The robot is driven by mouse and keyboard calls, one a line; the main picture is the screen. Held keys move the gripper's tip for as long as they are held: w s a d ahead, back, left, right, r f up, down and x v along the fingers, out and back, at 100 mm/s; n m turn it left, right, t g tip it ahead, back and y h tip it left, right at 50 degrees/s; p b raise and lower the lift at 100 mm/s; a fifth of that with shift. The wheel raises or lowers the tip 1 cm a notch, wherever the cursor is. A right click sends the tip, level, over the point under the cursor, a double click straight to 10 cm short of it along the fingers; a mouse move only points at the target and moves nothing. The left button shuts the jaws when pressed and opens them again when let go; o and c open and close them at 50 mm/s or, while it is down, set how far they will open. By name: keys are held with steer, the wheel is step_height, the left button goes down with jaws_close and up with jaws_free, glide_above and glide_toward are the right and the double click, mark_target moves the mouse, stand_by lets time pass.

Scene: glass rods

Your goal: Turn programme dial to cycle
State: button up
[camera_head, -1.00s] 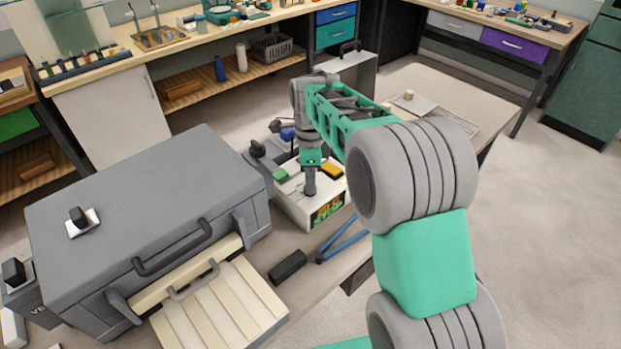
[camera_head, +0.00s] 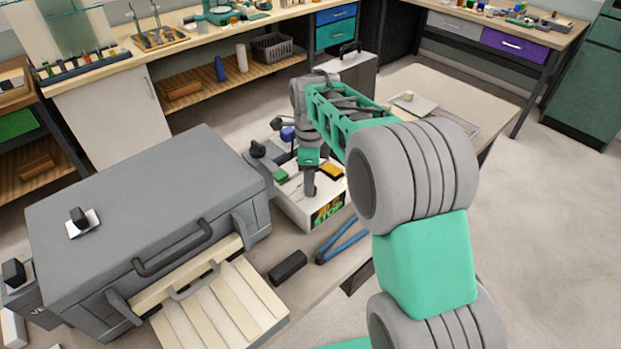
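A white control box (camera_head: 296,210) stands on the bench right of the big grey kiln-like box. It has a green button (camera_head: 281,176), a yellow button (camera_head: 332,171) and a lit display (camera_head: 328,209) on its front. My gripper (camera_head: 310,192) points straight down onto the top of the control box, between the two buttons. The fingers are small and seen from behind, so I cannot tell whether they are open or shut. No programme dial shows clearly; the spot under the fingertips is hidden by the gripper.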

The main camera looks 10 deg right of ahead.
steer(key=shift+o, duration=0.2)
step_height(320, 180, up, 8)
steer(key=shift+f+b, duration=0.1)
steer(key=shift+b, duration=0.4)
steer(key=s+d+f+n+t, duration=0.1)
steer(key=s+f+n, duration=0.1)
steer(key=s+n, duration=0.8)
steer(key=s+d+f+n+t, duration=0.1)
steer(key=s+f+n+t, duration=0.1)
steer(key=s+n, duration=0.8)
steer(key=shift+s+d+n+t, duration=0.3)
steer(key=shift+s+n, duration=0.05)
steer(key=shift+n, duration=0.45)
